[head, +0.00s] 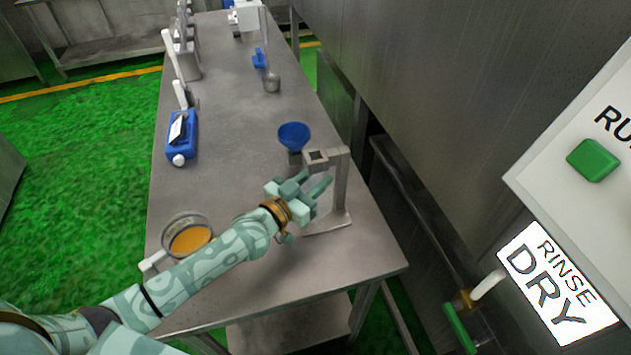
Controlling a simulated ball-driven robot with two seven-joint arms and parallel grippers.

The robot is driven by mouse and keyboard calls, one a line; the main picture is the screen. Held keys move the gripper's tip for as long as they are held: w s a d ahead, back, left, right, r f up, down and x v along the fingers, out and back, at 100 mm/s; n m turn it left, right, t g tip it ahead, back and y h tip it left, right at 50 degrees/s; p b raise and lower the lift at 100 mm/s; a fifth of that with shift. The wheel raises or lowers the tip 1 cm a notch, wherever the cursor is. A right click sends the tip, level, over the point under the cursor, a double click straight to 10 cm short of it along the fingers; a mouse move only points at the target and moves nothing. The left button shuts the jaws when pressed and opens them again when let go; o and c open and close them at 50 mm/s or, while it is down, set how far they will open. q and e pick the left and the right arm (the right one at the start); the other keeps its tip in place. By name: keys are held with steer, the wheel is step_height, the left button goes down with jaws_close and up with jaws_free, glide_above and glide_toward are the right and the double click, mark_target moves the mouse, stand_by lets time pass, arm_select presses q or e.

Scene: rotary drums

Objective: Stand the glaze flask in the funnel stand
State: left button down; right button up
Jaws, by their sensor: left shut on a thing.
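The funnel stand (341,185) is a grey metal post on a flat foot near the table's right edge, with a square open ring at its top. My left gripper (305,187) is just left of the post, below the ring in the picture. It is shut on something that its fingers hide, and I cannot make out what. I cannot pick out the glaze flask for certain. A blue funnel (293,135) shows just behind the ring; how it is supported is partly hidden. My right gripper is not in view.
A round pan with orange contents (190,240) stands at the table's left edge, beside my forearm. A blue container with a white cap (182,138) lies farther back. The table's middle (225,125) is clear. A control panel (560,185) is at right.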

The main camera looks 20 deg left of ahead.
arm_select(q)
steer(key=shift+r, duration=0.1)
steer(key=c, duration=1.3)
jaws_free()
steer(key=shift+f, duration=0.2)
steer(key=shift+o, duration=1.3)
steer(key=shift+r, duration=0.1)
steer(key=shift+s+r, duration=0.1)
steer(key=shift+s, duration=0.15)
steer(key=p+v, duration=0.1)
steer(key=v, duration=1)
steer(key=shift+s+a, duration=0.2)
steer(key=shift+s, duration=0.1)
